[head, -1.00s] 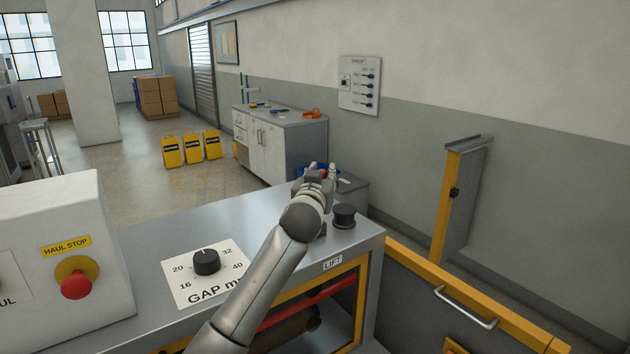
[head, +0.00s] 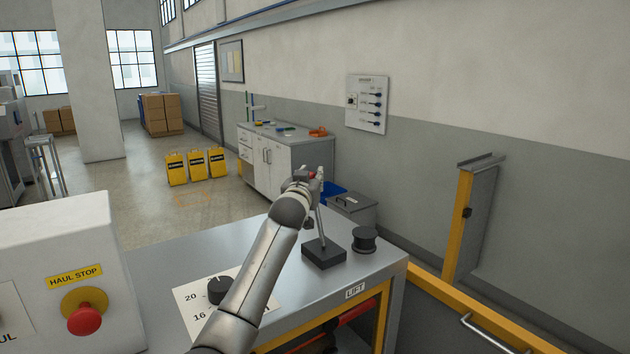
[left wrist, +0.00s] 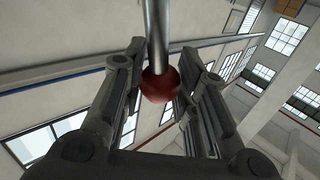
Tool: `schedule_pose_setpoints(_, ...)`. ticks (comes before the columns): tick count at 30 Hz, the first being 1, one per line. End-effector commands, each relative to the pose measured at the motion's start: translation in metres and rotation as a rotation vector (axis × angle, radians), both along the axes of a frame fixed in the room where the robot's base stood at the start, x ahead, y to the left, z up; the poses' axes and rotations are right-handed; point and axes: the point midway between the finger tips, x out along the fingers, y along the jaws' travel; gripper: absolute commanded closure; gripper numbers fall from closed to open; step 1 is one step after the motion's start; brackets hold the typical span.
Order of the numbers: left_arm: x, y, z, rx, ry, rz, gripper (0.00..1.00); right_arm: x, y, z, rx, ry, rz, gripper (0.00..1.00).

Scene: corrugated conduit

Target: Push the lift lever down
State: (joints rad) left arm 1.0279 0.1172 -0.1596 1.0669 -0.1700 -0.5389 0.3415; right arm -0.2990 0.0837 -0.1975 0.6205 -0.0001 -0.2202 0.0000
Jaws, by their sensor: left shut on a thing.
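The lift lever has a black square base (head: 324,254) on the grey console top, behind the LIFT label (head: 355,290). Its metal rod (head: 320,222) rises from the base, close to upright with a slight lean. My left gripper (head: 309,177) is at the rod's top end, shut on the lever's red knob. In the left wrist view the red knob (left wrist: 160,84) sits between the two fingers, with the rod (left wrist: 157,30) running up from it. In the head view the fingers mostly hide the knob. My right gripper is not in view.
A short black round knob (head: 364,239) stands right of the lever base. A GAP dial (head: 220,289) lies under my left forearm. A box with a red HAUL STOP button (head: 85,319) stands at the left. A yellow frame (head: 440,290) edges the console's right side.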

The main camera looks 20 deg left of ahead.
Motion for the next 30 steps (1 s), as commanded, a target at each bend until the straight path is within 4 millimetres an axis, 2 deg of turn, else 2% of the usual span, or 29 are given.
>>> schedule_pose_setpoints(6, 0.002, 0.005, -0.001, 0.003, -0.004, 0.003, 1.0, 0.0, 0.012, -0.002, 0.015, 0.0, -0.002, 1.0)
schedule_pose_setpoints(19, 0.003, 0.006, -0.003, 0.003, -0.002, 0.004, 1.0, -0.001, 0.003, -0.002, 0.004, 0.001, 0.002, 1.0)
schedule_pose_setpoints(20, 0.003, 0.006, -0.003, 0.003, -0.001, 0.004, 0.72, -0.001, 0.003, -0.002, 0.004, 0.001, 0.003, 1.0)
schedule_pose_setpoints(21, 0.003, 0.006, -0.003, 0.003, -0.001, 0.004, 0.67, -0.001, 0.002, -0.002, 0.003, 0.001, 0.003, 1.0)
schedule_pose_setpoints(25, 0.003, 0.005, -0.003, 0.002, 0.0, 0.003, 0.5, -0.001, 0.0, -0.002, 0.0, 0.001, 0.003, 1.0)
schedule_pose_setpoints(30, 0.003, 0.004, -0.004, 0.001, 0.001, 0.002, 0.49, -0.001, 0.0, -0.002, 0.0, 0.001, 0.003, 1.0)
